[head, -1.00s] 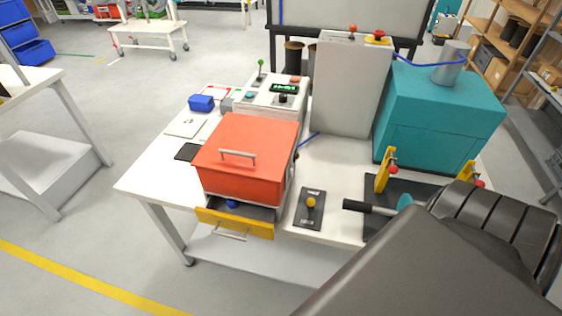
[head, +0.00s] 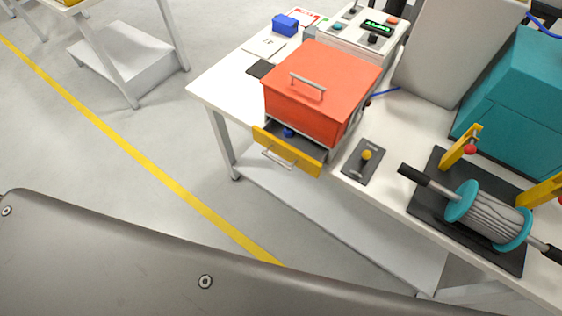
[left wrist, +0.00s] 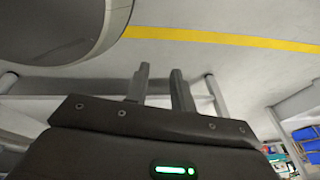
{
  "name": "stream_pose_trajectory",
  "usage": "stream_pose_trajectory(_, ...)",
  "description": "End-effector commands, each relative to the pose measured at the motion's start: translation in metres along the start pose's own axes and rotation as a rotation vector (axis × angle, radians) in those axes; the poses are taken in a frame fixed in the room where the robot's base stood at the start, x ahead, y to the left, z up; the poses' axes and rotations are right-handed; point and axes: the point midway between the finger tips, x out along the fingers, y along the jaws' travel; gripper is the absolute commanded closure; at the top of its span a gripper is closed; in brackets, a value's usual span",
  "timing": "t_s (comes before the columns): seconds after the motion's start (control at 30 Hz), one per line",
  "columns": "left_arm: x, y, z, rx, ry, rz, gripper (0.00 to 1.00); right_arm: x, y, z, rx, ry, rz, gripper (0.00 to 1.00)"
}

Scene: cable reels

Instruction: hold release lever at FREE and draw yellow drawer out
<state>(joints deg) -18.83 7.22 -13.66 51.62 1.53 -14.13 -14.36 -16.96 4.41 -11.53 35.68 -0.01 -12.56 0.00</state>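The yellow drawer (head: 287,153) sits under the red-lidded box (head: 322,85) on the white table. It is part way out, with a metal pull handle on its front and a small blue thing (head: 288,132) inside. The release lever (head: 366,155) is a yellow knob on a dark plate just right of the drawer. Its label is too small to read. My left gripper (left wrist: 159,75) shows in the left wrist view, its two fingers apart with nothing between them, over the floor. Neither gripper shows in the head view, and nothing touches the drawer or lever.
A cable reel (head: 492,217) with teal flanges lies on a dark stand with yellow brackets, right of the lever. A control box (head: 362,35) and teal cabinet (head: 520,105) stand behind. My own arm link crosses the bottom. Floor before the drawer is clear.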

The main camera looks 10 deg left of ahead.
Motion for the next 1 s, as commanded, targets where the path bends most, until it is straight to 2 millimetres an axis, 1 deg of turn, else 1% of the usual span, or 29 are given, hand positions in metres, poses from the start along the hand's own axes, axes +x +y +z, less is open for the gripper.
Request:
stream_pose_trajectory(0.03, 0.0, -0.017, -0.04, 0.106, 0.088, -0.037, 0.76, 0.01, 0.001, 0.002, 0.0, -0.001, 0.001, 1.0)
stream_pose_trajectory(0.07, -0.005, -0.026, -0.063, 0.177, 0.138, -0.061, 0.76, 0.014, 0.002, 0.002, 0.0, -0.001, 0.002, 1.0)
stream_pose_trajectory(0.1, -0.015, -0.037, -0.095, 0.277, 0.204, -0.098, 0.76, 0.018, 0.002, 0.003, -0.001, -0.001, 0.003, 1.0)
stream_pose_trajectory(0.17, -0.037, -0.049, -0.142, 0.423, 0.3, -0.161, 0.76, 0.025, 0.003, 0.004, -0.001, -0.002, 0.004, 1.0)
stream_pose_trajectory(0.2, -0.055, -0.055, -0.172, 0.518, 0.363, -0.207, 0.76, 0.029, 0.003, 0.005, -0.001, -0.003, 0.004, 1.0)
stream_pose_trajectory(0.27, -0.087, -0.061, -0.212, 0.652, 0.45, -0.284, 0.76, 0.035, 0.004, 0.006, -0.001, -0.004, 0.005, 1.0)
stream_pose_trajectory(0.3, -0.111, -0.063, -0.237, 0.735, 0.505, -0.336, 0.76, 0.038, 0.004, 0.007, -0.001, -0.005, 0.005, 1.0)
stream_pose_trajectory(0.37, -0.148, -0.064, -0.268, 0.847, 0.58, -0.419, 0.76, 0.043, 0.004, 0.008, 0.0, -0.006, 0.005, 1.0)
stream_pose_trajectory(0.4, -0.173, -0.064, -0.285, 0.914, 0.622, -0.473, 0.76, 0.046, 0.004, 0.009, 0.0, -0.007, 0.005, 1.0)
stream_pose_trajectory(0.47, -0.209, -0.062, -0.306, 0.999, 0.679, -0.55, 0.76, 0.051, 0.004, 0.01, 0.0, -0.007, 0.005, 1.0)
stream_pose_trajectory(0.5, -0.232, -0.06, -0.317, 1.047, 0.712, -0.598, 0.76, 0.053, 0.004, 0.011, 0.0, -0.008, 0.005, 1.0)
stream_pose_trajectory(0.6, -0.278, -0.058, -0.334, 1.136, 0.77, -0.7, 0.76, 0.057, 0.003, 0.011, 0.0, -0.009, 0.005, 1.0)
stream_pose_trajectory(0.7, -0.309, -0.055, -0.342, 1.189, 0.805, -0.768, 0.76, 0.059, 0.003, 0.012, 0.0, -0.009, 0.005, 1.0)
stream_pose_trajectory(0.8, -0.326, -0.054, -0.346, 1.216, 0.822, -0.805, 0.76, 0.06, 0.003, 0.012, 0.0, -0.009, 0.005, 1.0)
stream_pose_trajectory(0.9, -0.331, -0.054, -0.347, 1.223, 0.826, -0.816, 0.76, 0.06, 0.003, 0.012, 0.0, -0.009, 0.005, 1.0)
stream_pose_trajectory(1.0, -0.33, -0.055, -0.35, 1.223, 0.826, -0.817, 0.76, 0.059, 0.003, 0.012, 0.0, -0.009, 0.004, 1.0)
